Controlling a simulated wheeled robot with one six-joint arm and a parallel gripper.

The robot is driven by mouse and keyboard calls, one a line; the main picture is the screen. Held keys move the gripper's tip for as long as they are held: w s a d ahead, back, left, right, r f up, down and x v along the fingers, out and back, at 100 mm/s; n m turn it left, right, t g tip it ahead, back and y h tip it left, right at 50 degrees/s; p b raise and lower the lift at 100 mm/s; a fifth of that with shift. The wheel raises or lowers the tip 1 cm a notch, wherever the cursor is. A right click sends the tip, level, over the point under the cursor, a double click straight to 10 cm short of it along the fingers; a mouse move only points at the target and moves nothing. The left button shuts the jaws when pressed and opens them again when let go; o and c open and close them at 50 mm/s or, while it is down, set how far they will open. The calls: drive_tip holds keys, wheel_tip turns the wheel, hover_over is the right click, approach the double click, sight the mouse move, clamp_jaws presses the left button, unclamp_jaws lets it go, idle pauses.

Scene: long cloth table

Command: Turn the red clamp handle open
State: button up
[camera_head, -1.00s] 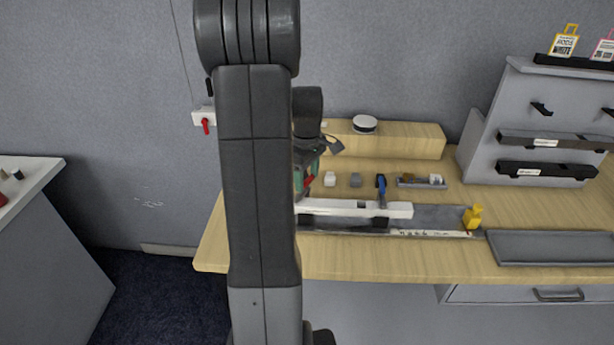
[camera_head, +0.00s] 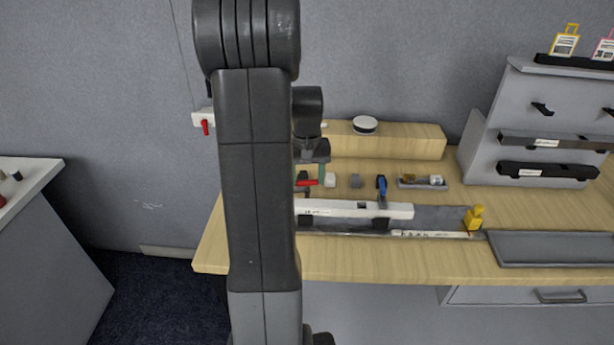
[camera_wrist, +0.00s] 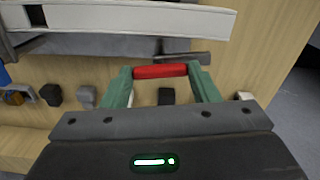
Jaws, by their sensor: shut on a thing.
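The red clamp handle (camera_wrist: 160,71) spans between the green fingers of my gripper (camera_wrist: 161,74) in the wrist view, with a finger at each end. My gripper is shut on it. In the head view the red handle (camera_head: 309,183) lies level just behind the white bar (camera_head: 355,209). My gripper (camera_head: 310,172) is above it there, partly hidden by my arm. A dark clamp arm (camera_wrist: 182,58) shows beside the handle in the wrist view. The clamp's left side is hidden in the head view. A blue clamp handle (camera_head: 381,184) stands upright to the right.
Small white (camera_head: 330,180) and grey (camera_head: 355,181) blocks sit behind the bar, near a small parts tray (camera_head: 422,185). A yellow piece (camera_head: 474,217) stands at the bar's right. A grey tray (camera_head: 550,248) lies front right. A wooden block (camera_head: 400,141) stands behind.

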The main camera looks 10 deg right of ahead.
sight(307, 181)
drive_tip(key=shift+m, duration=0.8)
drive_tip(key=o, duration=1)
drive_tip(key=shift+r, duration=0.15)
wheel_tip(307, 181, up, 14)
drive_tip(key=shift+f+b, duration=0.2)
drive_tip(key=shift+b, duration=0.25)
drive_tip(key=shift+f, duration=0.1)
wheel_tip(307, 181, down, 14)
drive_tip(key=shift+r+p, duration=0.1)
drive_tip(key=shift+p, duration=0.35)
